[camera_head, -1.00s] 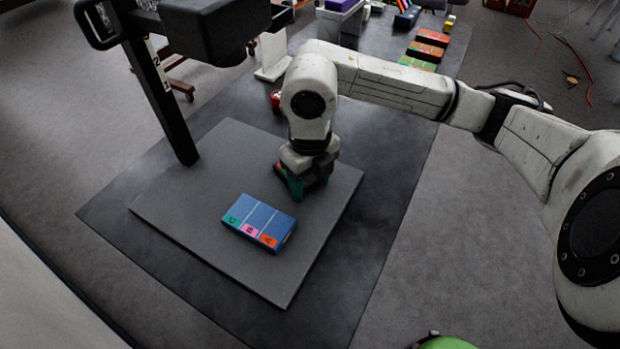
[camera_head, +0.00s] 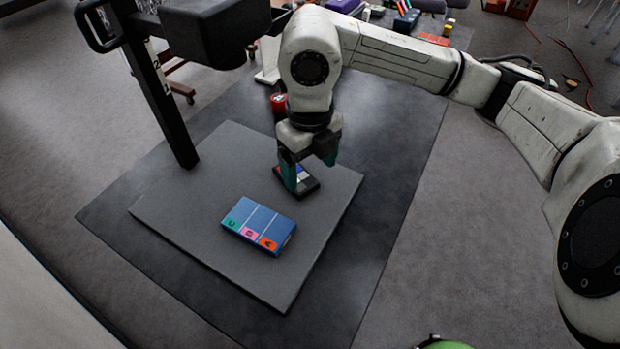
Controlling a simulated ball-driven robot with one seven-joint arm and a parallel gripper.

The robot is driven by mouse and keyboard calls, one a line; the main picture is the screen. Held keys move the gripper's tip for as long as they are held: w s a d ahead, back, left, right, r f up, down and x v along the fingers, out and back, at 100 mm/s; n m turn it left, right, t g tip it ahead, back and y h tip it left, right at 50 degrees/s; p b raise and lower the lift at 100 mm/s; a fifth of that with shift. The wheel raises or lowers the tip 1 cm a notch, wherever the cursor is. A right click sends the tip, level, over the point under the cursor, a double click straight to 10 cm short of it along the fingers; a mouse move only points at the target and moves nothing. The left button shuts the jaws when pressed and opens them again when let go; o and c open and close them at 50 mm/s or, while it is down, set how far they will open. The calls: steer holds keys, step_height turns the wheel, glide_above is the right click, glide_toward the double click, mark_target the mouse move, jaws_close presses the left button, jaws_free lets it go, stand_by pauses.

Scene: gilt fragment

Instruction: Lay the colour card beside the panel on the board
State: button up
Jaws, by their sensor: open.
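The blue panel (camera_head: 258,224), with three columns and green, pink and orange lettered ends, lies flat on the grey board (camera_head: 190,215). A small dark card with white and blue patches, seemingly the colour card (camera_head: 308,184), lies on the board behind and right of the panel, with a gap between them. My gripper (camera_head: 308,167) is over the card, fingers apart and pointing down. The green left finger hides part of the card. I cannot tell whether that finger touches it.
A black post (camera_head: 160,100) with a dark box-shaped head stands at the board's left back edge. A red item (camera_head: 279,101) stands behind the board. The board's front and left parts are bare. A green round thing (camera_head: 448,342) shows at the bottom edge.

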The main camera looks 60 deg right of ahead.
step_height(320, 180, up, 6)
steer(key=shift+r, duration=0.25)
steer(key=shift+d, duration=0.1)
